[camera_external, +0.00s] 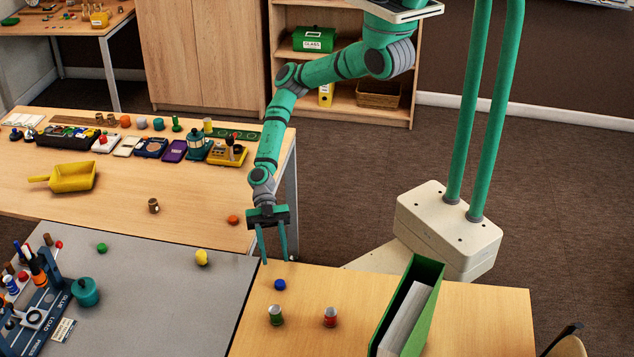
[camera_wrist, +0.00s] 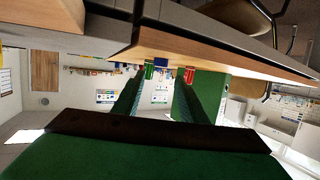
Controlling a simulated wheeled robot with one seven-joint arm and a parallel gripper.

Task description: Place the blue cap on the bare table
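The blue cap (camera_external: 280,285) lies on the bare wooden top of the front right table (camera_external: 470,318), near its left side. My gripper (camera_external: 276,261) points down just behind the cap in the external view. Its two fingers are apart with nothing between them, and it does not touch the cap. In the wrist view my gripper (camera_wrist: 156,98) also shows spread fingers, with the table edge upside down above them. Small blue patches show there near the cans, but I cannot tell which is the cap.
A green can (camera_external: 275,315) and a red can (camera_external: 330,317) stand in front of the cap. A green binder (camera_external: 426,290) stands to the right. The grey mat (camera_external: 170,300) to the left holds a yellow piece (camera_external: 201,257) and a teal pot (camera_external: 86,292).

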